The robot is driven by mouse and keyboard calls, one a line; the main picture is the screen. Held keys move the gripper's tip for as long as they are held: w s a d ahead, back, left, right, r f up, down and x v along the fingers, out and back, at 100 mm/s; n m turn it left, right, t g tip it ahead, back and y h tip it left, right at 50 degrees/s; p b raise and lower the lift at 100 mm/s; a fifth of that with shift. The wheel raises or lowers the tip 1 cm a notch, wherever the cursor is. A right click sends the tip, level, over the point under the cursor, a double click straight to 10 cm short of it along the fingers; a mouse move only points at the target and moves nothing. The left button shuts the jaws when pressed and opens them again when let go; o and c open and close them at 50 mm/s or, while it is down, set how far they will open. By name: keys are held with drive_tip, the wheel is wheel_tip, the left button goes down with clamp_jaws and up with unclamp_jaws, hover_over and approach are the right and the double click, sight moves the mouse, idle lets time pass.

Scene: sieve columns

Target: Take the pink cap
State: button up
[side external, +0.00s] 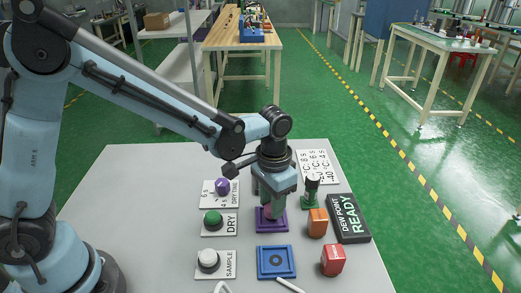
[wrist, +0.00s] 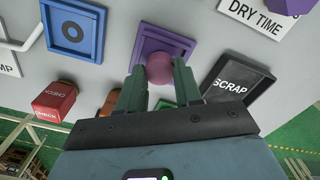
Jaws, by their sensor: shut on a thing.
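The pink cap (wrist: 160,68) shows between my gripper's fingertips in the wrist view, round and dull pink. In the side view it is a small pink patch (side external: 269,211), mostly hidden by the fingers. My gripper (wrist: 159,78) points down and is shut on the pink cap. In the side view my gripper (side external: 269,208) is over the purple square holder (side external: 272,226), which also shows in the wrist view (wrist: 147,40). I cannot tell whether the cap touches the holder.
A blue square holder (side external: 277,262) is in front. An orange block (side external: 317,223), a red block (side external: 333,260) and a dark green piece with a black top (side external: 311,190) stand to the right. Green (side external: 212,217), white (side external: 208,260) and purple (side external: 222,186) knobs are at left.

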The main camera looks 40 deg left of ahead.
drive_tip(key=shift+r, duration=2.35)
